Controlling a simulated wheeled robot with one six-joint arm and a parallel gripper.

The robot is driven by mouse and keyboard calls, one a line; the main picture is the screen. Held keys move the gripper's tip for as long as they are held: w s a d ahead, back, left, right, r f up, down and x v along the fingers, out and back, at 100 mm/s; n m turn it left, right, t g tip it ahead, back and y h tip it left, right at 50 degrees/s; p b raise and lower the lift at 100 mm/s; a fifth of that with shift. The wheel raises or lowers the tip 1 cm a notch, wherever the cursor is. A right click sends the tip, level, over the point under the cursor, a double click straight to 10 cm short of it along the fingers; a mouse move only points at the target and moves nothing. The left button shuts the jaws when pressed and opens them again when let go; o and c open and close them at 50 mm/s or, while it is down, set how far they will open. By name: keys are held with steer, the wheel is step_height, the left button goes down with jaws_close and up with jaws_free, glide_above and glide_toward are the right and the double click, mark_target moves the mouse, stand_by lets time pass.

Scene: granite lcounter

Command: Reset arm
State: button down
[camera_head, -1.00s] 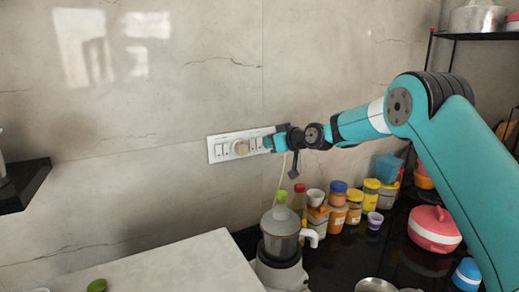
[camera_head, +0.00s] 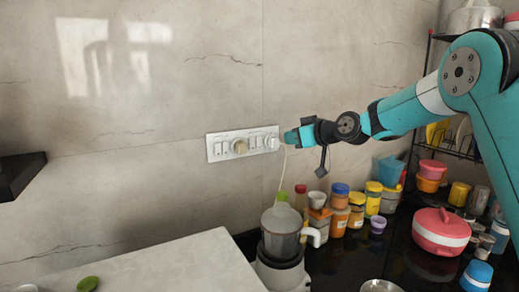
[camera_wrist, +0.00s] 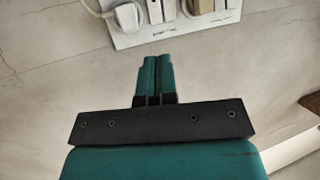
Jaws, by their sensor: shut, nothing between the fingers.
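My gripper (camera_head: 291,137) is at the end of the teal arm, in front of the wall just right of the white switch panel (camera_head: 217,149). In the wrist view my gripper (camera_wrist: 156,60) has its two teal fingers together, with nothing between them. The switch panel (camera_wrist: 127,37) shows there beyond the fingertips, with a gap of wall in between. A white plug (camera_wrist: 127,15) sits in the panel, with a cable on it.
A mixer grinder (camera_head: 281,235) stands on the dark counter below my gripper. Several jars (camera_head: 338,212) and a pink container (camera_head: 440,232) stand to the right. A rack (camera_head: 455,140) is at the right, a dark shelf (camera_head: 22,174) at the left. The pale countertop (camera_head: 180,268) is mostly clear.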

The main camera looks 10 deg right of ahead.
steer(key=shift+s+d, duration=0.15)
steer(key=shift+s, duration=0.1)
steer(key=s+a+f+g, duration=0.1)
steer(key=s+a+g, duration=0.15)
steer(key=s, duration=0.55)
steer(key=s+a+f+g+h, duration=0.1)
steer(key=s+a+g, duration=0.1)
steer(key=s+a, duration=0.35)
steer(key=s+a+f+g, duration=0.1)
steer(key=s+a+g, duration=0.15)
steer(key=s, duration=0.65)
steer(key=s+d+f+g+h, duration=0.1)
steer(key=s+f+g, duration=0.1)
steer(key=s, duration=0.9)
steer(key=s+d+f+g+h+b, duration=0.1)
steer(key=s+f+g+h, duration=0.1)
steer(key=s, duration=0.9)
step_height(320, 180, down, 2)
steer(key=shift+s+d+f+g, duration=0.1)
steer(key=shift+s+d+g, duration=0.2)
steer(key=shift+g, duration=0.2)
